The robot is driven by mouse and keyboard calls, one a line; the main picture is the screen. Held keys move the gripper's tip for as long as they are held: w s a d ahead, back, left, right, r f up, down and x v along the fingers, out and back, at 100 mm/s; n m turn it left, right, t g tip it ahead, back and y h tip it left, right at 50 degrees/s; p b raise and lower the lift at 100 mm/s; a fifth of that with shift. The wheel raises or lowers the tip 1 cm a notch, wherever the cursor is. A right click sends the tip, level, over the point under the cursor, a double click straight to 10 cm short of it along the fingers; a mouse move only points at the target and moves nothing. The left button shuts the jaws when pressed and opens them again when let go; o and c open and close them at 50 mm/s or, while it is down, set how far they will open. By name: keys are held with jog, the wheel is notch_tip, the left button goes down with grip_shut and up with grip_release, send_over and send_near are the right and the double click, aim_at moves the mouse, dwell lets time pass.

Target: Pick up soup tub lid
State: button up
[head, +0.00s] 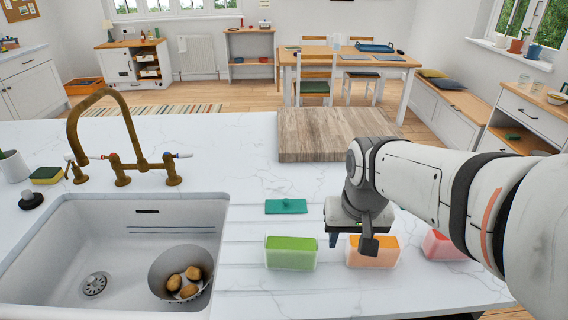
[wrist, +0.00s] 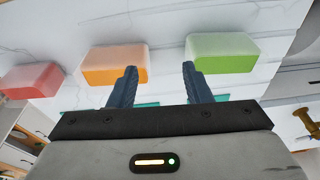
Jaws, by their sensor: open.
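A flat teal lid (head: 287,206) with a small raised bump lies on the white worktop behind the green tub (head: 291,253). In the wrist view, teal shows beside my right finger (wrist: 222,98), and more teal (wrist: 148,104) shows between the fingers, mostly hidden by my gripper body. I cannot tell which teal piece is the soup tub lid. My gripper (head: 350,243) is open and points down above the worktop, right of the visible lid and by the orange tub (head: 373,251). In the wrist view, nothing shows clamped between its fingertips (wrist: 159,68).
A pink-red tub (head: 442,245) stands right of the orange one, partly behind my arm. A wooden board (head: 335,135) lies at the back of the worktop. A white sink (head: 110,215) at left holds a bowl (head: 163,265) of potatoes. Worktop between lid and board is clear.

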jog(key=w+a+r+m+g+p, duration=0.1)
jog(key=w+a+p, duration=0.15)
jog(key=w, duration=0.55)
jog(key=w+a+r+p, duration=0.1)
jog(key=w+a, duration=0.2)
jog(key=w, duration=0.4)
jog(key=m+g+p, duration=0.1)
jog(key=m+p, duration=0.1)
send_over(286, 199)
jog(key=f, duration=0.5)
jog(key=shift+s+d+f, duration=0.1)
jog(key=shift+d+f, duration=0.05)
jog(key=shift+d, duration=0.05)
jog(key=shift+w+a+f, duration=0.2)
jog(key=shift+w+f, duration=0.05)
jog(key=shift+f, duration=0.4)
notch_tip(286, 199, down, 7)
jog(key=shift+s+f+p, duration=0.1)
jog(key=shift+s+p, duration=0.05)
jog(key=shift+p, duration=1.1)
jog(key=shift+c, duration=0.4)
grip_shut()
